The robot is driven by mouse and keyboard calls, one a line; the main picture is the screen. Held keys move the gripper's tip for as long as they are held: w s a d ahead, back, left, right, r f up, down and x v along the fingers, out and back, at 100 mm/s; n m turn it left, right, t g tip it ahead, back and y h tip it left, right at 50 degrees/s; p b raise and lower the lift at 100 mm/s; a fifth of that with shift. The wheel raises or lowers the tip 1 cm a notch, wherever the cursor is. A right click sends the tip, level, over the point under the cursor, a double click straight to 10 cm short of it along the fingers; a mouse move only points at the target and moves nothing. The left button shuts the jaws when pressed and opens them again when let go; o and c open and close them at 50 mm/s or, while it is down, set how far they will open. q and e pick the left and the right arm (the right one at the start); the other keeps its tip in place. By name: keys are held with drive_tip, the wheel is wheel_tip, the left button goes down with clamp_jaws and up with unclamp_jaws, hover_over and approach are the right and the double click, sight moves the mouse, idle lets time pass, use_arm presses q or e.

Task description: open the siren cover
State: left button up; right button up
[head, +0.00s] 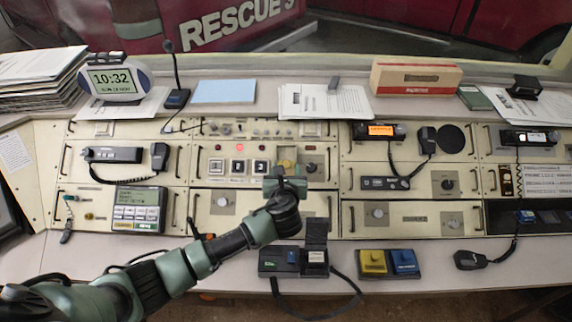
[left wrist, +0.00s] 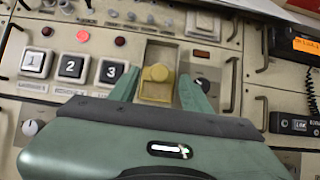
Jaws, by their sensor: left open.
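The siren cover (left wrist: 158,90) is a small yellow guard on the cream console panel, right of the numbered buttons 1, 2 and 3. In the head view the siren cover (head: 286,164) shows just beyond my left gripper (head: 285,180), which partly hides its lower part. In the left wrist view the two green fingers of my left gripper (left wrist: 160,93) are open, one on each side of the cover, with nothing held between them. Whether a finger touches the cover I cannot tell. My right gripper is not in view.
The numbered buttons (left wrist: 71,67) sit close left of the cover. A corded handset (head: 428,138) and an orange-lit radio (head: 378,131) are to the right. A black box with a raised lid (head: 316,235) stands on the front ledge, right of my left arm.

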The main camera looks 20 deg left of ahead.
sight(286, 163)
use_arm(q)
drive_tip(key=shift+x, duration=2)
clamp_jaws()
